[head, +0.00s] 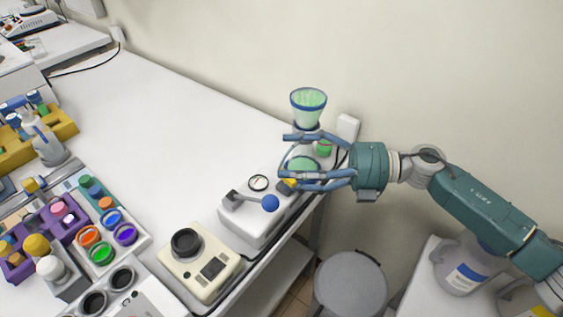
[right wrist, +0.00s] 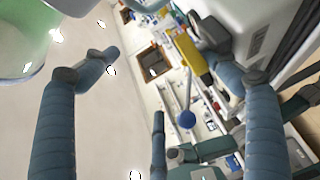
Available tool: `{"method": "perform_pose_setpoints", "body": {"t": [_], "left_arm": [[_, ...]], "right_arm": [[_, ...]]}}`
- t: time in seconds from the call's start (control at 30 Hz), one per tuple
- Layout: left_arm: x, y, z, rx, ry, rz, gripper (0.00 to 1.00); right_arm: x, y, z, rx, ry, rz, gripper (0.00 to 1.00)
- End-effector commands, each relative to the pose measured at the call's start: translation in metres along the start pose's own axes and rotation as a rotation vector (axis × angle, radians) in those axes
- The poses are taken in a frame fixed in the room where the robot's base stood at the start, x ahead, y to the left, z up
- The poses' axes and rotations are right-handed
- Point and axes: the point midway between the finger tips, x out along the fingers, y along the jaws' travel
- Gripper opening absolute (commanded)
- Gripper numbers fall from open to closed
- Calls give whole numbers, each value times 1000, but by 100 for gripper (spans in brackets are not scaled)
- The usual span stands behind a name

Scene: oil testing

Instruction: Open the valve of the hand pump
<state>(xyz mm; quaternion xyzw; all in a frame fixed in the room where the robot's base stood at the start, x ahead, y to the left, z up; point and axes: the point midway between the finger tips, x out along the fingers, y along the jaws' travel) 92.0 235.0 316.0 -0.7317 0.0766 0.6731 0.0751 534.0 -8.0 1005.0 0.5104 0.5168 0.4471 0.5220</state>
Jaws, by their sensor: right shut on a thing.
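The hand pump is a white box (head: 250,222) at the table's right edge, with a round gauge (head: 258,183), a lever with a blue ball end (head: 271,203) and a glass cup of green liquid (head: 308,105) above. A small yellow part (head: 290,183), perhaps the valve, shows beside my lower fingers. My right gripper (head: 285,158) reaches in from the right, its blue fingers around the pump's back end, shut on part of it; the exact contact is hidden. In the right wrist view the yellow part (right wrist: 192,54) lies close to one fingertip. My left gripper is not in view.
A cream device with a black dial (head: 198,262) stands in front of the pump. Racks with coloured caps (head: 105,225) and a wash bottle (head: 45,140) stand at the left. The table's middle is clear.

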Motion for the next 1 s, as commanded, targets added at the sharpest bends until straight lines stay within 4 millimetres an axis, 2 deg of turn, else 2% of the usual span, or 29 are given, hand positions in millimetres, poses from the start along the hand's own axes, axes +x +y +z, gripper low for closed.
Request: {"method": "perform_pose_setpoints", "body": {"t": [0.03,0.47,0.53,0.57,1.0], "left_arm": [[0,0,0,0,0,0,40],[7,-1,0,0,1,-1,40],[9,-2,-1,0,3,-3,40],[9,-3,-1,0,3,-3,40],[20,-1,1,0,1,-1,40]], "right_arm": [[-8,21,4,-15,-5,27,64],[-38,18,4,-17,-7,26,58],[-43,17,4,-16,-8,25,31],[-45,16,4,-15,-8,25,29],[-75,8,4,-11,-9,21,29]]}}
